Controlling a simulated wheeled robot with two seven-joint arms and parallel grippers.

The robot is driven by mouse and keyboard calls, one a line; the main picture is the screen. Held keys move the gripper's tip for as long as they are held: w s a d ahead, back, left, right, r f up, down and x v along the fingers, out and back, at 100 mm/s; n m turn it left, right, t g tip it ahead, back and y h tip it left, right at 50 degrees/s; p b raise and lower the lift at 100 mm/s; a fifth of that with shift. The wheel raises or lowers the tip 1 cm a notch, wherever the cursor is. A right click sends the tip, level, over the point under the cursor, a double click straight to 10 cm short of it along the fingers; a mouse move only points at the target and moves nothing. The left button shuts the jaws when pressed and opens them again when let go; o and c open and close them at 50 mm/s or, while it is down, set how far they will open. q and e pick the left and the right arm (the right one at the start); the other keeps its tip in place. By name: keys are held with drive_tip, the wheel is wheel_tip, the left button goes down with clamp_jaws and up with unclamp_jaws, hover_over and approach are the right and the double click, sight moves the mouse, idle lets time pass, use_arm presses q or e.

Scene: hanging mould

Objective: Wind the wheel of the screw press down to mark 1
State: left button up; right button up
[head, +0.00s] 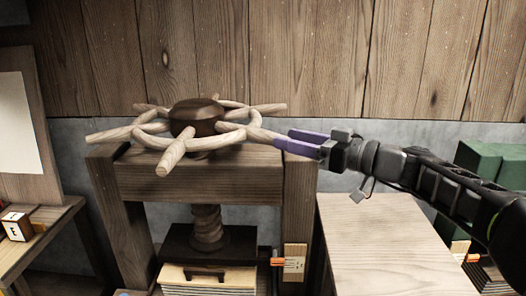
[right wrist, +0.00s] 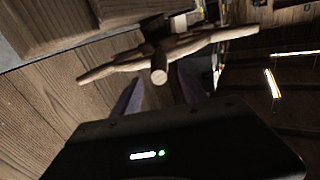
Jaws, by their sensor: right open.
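The wooden wheel (head: 233,127) of the screw press lies flat on top of the frame (head: 200,178), with several pale spokes sticking out around a dark hub (head: 196,117). The wooden screw (head: 208,228) runs down to a dark pressing block (head: 210,246). An orange pointer (head: 277,262) sits beside a small pale mark plate (head: 295,259); its marks are too small to read. My right gripper (head: 283,140), with purple fingers, is open at the tip of the right-hand spoke. In the right wrist view, a spoke end (right wrist: 158,76) shows between the fingers. My left gripper is out of view.
A pale-topped table or box (head: 380,240) stands right of the press, below my right arm. Green boxes (head: 492,160) stand at the far right. A side table with a lettered block (head: 15,226) is at left. A plank wall (head: 330,60) closes the back.

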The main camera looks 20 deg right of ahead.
sight(263, 137)
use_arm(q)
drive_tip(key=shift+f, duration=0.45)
use_arm(e)
drive_tip(key=shift+f, duration=0.5)
drive_tip(key=shift+a, duration=0.1)
drive_tip(key=p+x, duration=0.2)
drive_tip(key=x, duration=0.4)
drive_tip(key=shift+w+a+r+p, duration=0.1)
drive_tip(key=shift+w+p, duration=0.05)
drive_tip(key=shift+p, duration=0.2)
drive_tip(key=shift+w+a, duration=0.45)
drive_tip(key=shift+w, duration=0.05)
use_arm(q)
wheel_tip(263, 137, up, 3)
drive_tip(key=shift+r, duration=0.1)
